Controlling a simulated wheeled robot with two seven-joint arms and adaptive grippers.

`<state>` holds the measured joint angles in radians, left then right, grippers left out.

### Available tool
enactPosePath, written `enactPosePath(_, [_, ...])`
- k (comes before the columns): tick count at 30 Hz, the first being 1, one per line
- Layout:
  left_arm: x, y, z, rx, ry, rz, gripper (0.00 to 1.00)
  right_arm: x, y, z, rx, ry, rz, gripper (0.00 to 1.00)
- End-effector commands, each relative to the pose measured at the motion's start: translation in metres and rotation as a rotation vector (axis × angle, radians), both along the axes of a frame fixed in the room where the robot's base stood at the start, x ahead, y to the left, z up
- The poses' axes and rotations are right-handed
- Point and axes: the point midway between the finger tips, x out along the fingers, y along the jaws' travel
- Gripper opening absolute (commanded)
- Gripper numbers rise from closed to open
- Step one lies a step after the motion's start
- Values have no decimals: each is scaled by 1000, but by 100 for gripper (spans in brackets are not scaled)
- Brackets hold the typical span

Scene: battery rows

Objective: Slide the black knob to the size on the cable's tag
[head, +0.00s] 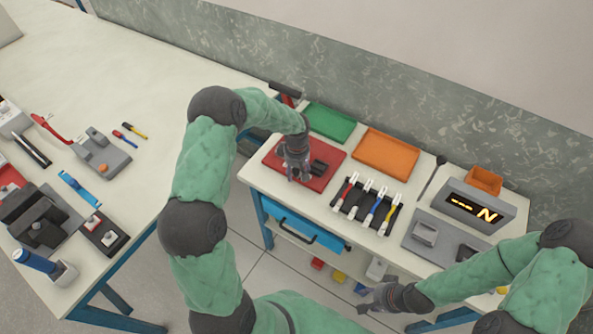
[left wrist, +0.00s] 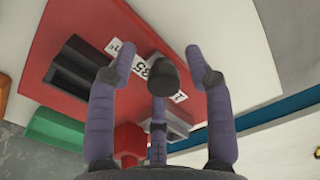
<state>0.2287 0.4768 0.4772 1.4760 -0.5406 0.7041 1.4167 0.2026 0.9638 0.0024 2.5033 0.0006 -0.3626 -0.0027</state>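A red board (head: 322,182) lies on the right-hand table; it fills much of the left wrist view (left wrist: 63,27). My left gripper (head: 297,176) is above the board. In the left wrist view its fingers (left wrist: 160,62) are spread on either side of the knob, apparently not touching it. My right gripper (head: 377,297) is low in front of the table, finger opening unclear. I cannot identify the cable's tag.
A green tray (head: 330,122) and an orange tray (head: 386,153) lie behind the board. A second cluttered table (head: 90,75) is at left.

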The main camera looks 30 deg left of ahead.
Motion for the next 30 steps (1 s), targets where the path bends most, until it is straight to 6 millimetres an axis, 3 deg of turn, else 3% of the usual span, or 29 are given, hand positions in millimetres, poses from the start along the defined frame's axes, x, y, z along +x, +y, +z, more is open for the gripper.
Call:
enactPosePath(7, [1, 1, 12, 2, -4, 0, 52, 0, 0, 0, 0, 0, 0, 40])
enactPosePath(21, [1, 0, 97, 0, -3, 0, 52, 0, 0, 0, 0, 0, 0, 40])
enactPosePath(30, [0, 0, 119, 0, 0, -2, 52, 0, 0, 0, 0, 0, 0, 40])
